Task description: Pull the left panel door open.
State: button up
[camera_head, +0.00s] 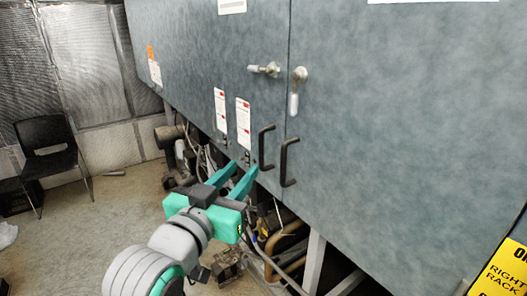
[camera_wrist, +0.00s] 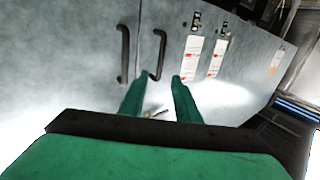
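The left panel door (camera_head: 215,50) is a grey-blue metal panel and looks shut, flush with the right door at a vertical seam. Its black bar handle (camera_head: 262,148) is near that seam. My gripper (camera_head: 243,167) is open, with two teal fingers spread apart, just below and left of this handle. In the wrist view, which looks turned over, the left door's handle (camera_wrist: 161,52) has its near end close to the left fingertip of my gripper (camera_wrist: 160,76). I cannot tell whether they touch. Nothing is seen held.
The right door (camera_head: 400,130) has its own black handle (camera_head: 288,163) close beside. Two metal latches (camera_head: 265,69) (camera_head: 297,90) sit above. Pipes and hoses (camera_head: 285,245) show under the cabinet. A black chair (camera_head: 47,150) stands far left; the floor (camera_head: 75,250) there is mostly clear.

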aim_at(260, 149)
jog(key=x, duration=1)
jog(key=shift+w+d, duration=0.1)
jog(key=shift+w, duration=0.25)
jog(key=shift+c, duration=0.5)
